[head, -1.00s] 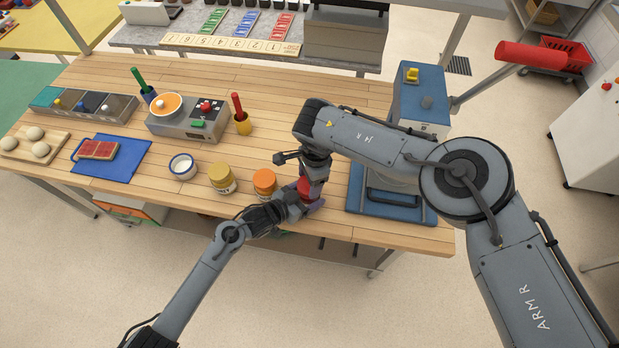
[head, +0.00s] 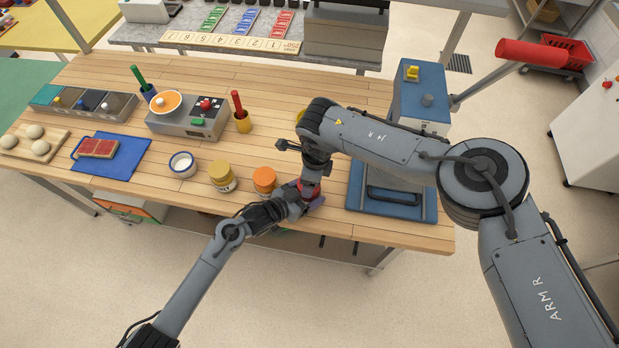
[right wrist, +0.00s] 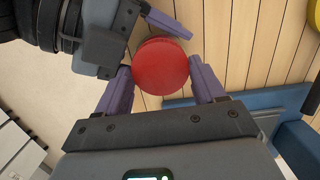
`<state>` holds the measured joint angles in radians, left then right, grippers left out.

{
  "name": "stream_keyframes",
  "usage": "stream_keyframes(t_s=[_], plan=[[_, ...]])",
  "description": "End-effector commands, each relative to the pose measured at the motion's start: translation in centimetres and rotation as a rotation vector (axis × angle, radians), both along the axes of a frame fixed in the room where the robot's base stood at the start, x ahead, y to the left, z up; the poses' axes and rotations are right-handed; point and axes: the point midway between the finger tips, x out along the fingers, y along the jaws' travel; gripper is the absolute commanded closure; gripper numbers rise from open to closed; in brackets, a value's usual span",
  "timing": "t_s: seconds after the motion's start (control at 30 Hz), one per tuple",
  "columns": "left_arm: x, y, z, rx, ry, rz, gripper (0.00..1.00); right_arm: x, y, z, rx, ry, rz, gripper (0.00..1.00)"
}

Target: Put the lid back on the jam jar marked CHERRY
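A red round lid (right wrist: 162,66) sits between the two purple fingers of my right gripper (right wrist: 162,78), which appear to touch its sides. In the head view my right gripper (head: 309,183) points down near the table's front edge. My left gripper (head: 300,200) reaches in low from the left at the same spot. In the right wrist view one finger of my left gripper (right wrist: 166,23) runs past the lid; its other finger is hidden. The jar under the lid and any CHERRY label are hidden. I cannot tell whether the lid touches a jar.
A jar with an orange lid (head: 264,179) stands just left of the grippers, and one with a tan lid (head: 220,173) further left. A blue-based machine (head: 418,105) stands right. A yellow item (head: 300,116) shows behind my right wrist.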

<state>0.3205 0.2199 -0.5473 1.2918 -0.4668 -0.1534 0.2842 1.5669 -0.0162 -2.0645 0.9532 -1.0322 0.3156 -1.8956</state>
Motion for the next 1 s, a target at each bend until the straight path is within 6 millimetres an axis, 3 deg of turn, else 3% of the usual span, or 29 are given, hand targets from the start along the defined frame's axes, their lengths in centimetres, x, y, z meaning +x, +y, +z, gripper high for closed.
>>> stream_keyframes(t_s=[0.03, 0.17, 0.53, 1.0], plan=[[0.0, 0.0, 0.0, 0.001, 0.0, 0.001, 1.0, 0.0, 0.0, 0.0, 0.0, 0.0, 0.001, 0.24], [0.0, 0.0, 0.0, 0.001, 0.0, 0.001, 1.0, 0.0, 0.0, 0.0, 0.0, 0.0, 0.001, 0.06], [0.0, 0.0, 0.0, 0.001, 0.0, 0.001, 1.0, 0.0, 0.0, 0.4, 0.001, -0.001, 0.002, 0.06], [0.0, 0.0, 0.0, 0.001, 0.001, 0.0, 1.0, 0.0, 0.0, 4.5, 0.001, -0.001, 0.003, 0.06]])
